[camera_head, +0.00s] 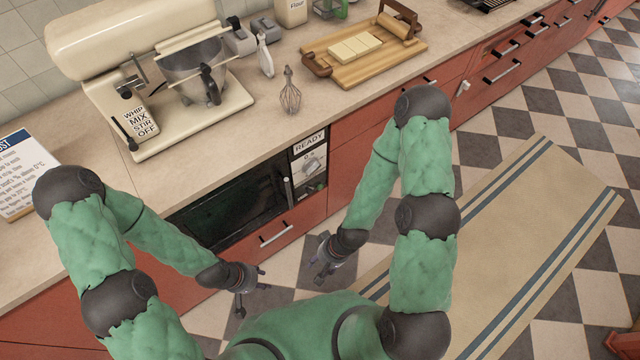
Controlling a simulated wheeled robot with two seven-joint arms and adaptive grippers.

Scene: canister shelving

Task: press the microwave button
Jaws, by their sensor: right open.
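The microwave (228,213) is built into the red cabinet under the counter, with a dark glass door that looks shut. Its control panel (310,166) is at the right side, with a "READY" label, a round dial and small controls below; I cannot make out the button clearly. A vertical handle (287,192) stands at the door's right edge. My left gripper (252,299) is in front of and below the microwave, apart from it; its fingers look spread and empty. My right gripper (319,270) is open and empty, below the panel and apart from it.
A cream stand mixer (140,60) stands on the counter above, with a whisk (289,92) and a wooden board (365,60) to its right. A drawer handle (276,235) sticks out below the microwave. A striped rug (530,240) lies on the checkered floor at right.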

